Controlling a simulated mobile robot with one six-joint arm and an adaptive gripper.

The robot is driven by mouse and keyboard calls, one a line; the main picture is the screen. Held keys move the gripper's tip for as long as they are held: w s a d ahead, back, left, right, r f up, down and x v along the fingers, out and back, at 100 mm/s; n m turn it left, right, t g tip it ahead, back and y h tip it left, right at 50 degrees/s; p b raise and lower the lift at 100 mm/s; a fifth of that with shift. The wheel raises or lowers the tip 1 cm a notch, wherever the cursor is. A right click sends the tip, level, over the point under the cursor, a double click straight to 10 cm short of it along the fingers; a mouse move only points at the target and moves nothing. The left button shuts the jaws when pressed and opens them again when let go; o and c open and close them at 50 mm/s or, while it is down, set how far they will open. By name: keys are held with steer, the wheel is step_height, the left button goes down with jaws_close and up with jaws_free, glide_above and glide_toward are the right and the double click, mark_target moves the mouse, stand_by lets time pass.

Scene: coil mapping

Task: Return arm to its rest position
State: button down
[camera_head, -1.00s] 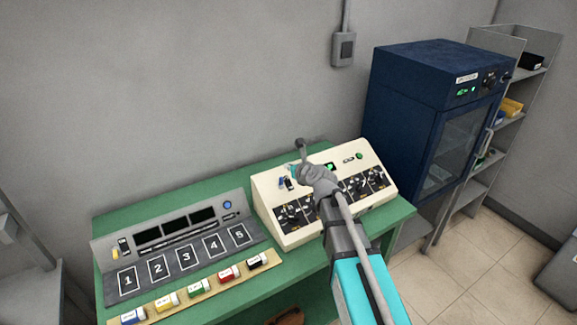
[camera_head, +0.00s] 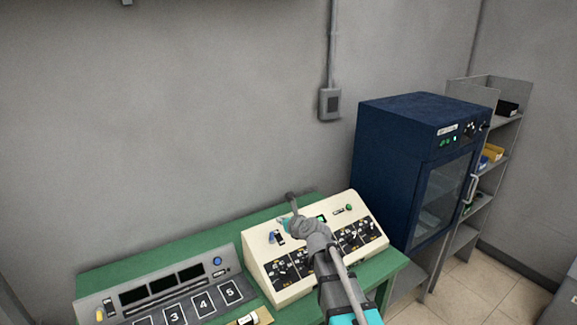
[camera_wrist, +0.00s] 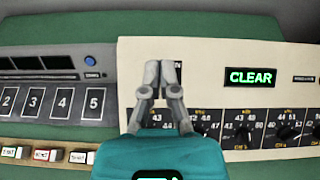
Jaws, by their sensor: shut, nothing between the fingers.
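My gripper (camera_wrist: 160,75) is in front of the cream control box (camera_wrist: 134,105) in the wrist view. Its two grey fingers are drawn together at the tips, with nothing between them. In the head view my arm (camera_head: 318,245) reaches from the bottom edge over the cream box (camera_head: 262,268) and hides part of its face; the fingers cannot be made out clearly there. The box shows a lit green CLEAR display (camera_wrist: 250,77) and a row of dark knobs (camera_wrist: 243,134). Whether the fingers touch the box cannot be told.
A grey panel with numbered pads (camera_head: 204,304) lies left on the green table (camera_head: 175,250). Small labelled blocks (camera_wrist: 45,154) lie before it. A dark blue cabinet (camera_head: 398,150) and shelves (camera_head: 490,185) stand right. A wall box (camera_head: 330,104) hangs above; the wall area left is clear.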

steer(key=s+d+f+n+g+h+b, duration=0.1)
steer(key=s+d+f+n+g+h, duration=0.2)
steer(key=s+d+n, duration=0.7)
steer(key=s+d+f+n+g+h+b, duration=0.1)
steer(key=s+d+f+n+g+h, duration=0.3)
steer(key=s+d+f+n+g, duration=0.4)
steer(key=shift+s+d+f+n+h, duration=0.3)
steer(key=shift+s+d+f+n, duration=1.05)
steer(key=shift+s+n, duration=2.95)
steer(key=shift+w+d+r+n, duration=0.1)
steer(key=shift+w+n, duration=0.8)
